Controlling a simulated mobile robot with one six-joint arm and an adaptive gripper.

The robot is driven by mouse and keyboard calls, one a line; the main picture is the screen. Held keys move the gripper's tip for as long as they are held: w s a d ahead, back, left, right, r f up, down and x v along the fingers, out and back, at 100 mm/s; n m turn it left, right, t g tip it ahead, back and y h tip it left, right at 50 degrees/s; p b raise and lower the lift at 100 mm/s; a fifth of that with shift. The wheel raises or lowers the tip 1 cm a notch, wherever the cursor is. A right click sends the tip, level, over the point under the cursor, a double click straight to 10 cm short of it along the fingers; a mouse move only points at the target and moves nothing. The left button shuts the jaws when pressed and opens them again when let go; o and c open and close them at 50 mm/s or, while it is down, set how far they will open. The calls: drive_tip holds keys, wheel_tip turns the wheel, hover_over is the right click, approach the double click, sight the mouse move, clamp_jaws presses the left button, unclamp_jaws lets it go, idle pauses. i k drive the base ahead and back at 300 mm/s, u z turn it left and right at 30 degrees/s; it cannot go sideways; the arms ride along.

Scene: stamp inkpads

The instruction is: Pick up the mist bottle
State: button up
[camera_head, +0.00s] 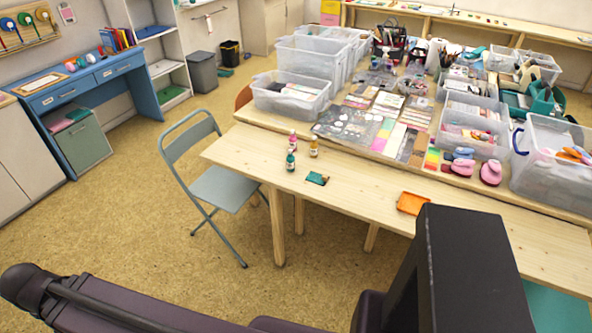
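Three small bottles stand upright near the left end of the light wooden table (350,185). One is pink (293,142), one is teal (290,161) and one is amber (314,149). They stand close together. I cannot tell from this view which one is the mist bottle, since labels and nozzles are too small to read. Dark parts of my arm cross the bottom of the view. My gripper does not show.
A teal pad (317,179) lies in front of the bottles. An orange tray (412,203) lies further right. Clear bins (290,95) and craft supplies crowd the table behind. A grey folding chair (215,185) stands at the table's left end. Floor further left is open.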

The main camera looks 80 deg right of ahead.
sight(290, 158)
drive_tip(key=k, duration=1.65)
drive_tip(key=z, duration=1.7)
drive_tip(key=i, duration=1)
drive_tip(key=u, duration=0.1)
